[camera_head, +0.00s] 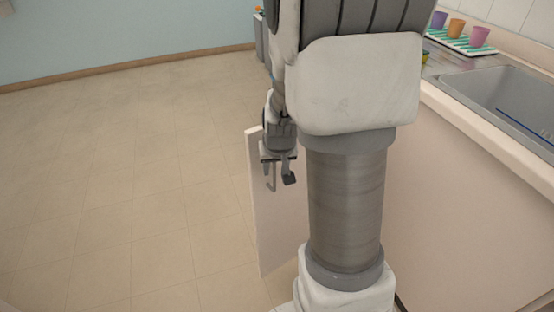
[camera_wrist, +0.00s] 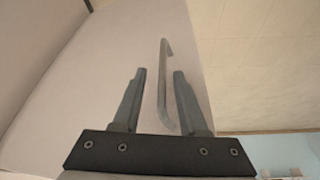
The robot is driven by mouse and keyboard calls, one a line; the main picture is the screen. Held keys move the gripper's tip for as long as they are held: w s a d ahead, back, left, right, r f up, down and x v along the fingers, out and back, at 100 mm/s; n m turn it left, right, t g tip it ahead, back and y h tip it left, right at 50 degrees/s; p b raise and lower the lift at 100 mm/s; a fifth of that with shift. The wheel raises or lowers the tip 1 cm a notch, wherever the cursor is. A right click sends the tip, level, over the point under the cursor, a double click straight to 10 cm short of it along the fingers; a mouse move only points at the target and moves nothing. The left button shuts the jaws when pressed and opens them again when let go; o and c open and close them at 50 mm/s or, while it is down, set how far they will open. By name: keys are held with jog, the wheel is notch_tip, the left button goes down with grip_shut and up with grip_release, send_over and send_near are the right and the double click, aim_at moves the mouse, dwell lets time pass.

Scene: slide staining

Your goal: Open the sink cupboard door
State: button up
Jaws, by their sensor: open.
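The sink cupboard door (camera_head: 264,225) is a pale panel that stands out from the counter front into the room, swung open. Its inner end is hidden behind my column. My gripper (camera_head: 280,183) is in front of the door's upper part. In the wrist view my gripper (camera_wrist: 159,74) is open, with the door's grey bar handle (camera_wrist: 164,80) between its two fingers. The fingers appear apart from the handle. The door's face (camera_wrist: 110,60) fills much of the wrist view.
The sink (camera_head: 500,92) is set in the counter at right. Several coloured cups (camera_head: 456,28) stand on a striped mat (camera_head: 452,41) behind it. The tiled floor (camera_head: 120,190) at left is clear up to the blue wall (camera_head: 120,30).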

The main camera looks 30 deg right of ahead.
jog(key=p+v, duration=0.7)
jog(key=v, duration=1)
jog(key=shift+d+r, duration=0.15)
jog(key=s+a+r+n+t+y, duration=0.2)
jog(key=s+a+r+n, duration=0.2)
jog(key=s+a+r, duration=0.65)
notch_tip(320, 180, up, 15)
jog(key=a+p, duration=0.2)
jog(key=p, duration=1.4)
jog(key=shift+s+g, duration=0.3)
jog(key=shift+a+f, duration=0.1)
jog(key=shift+f, duration=0.1)
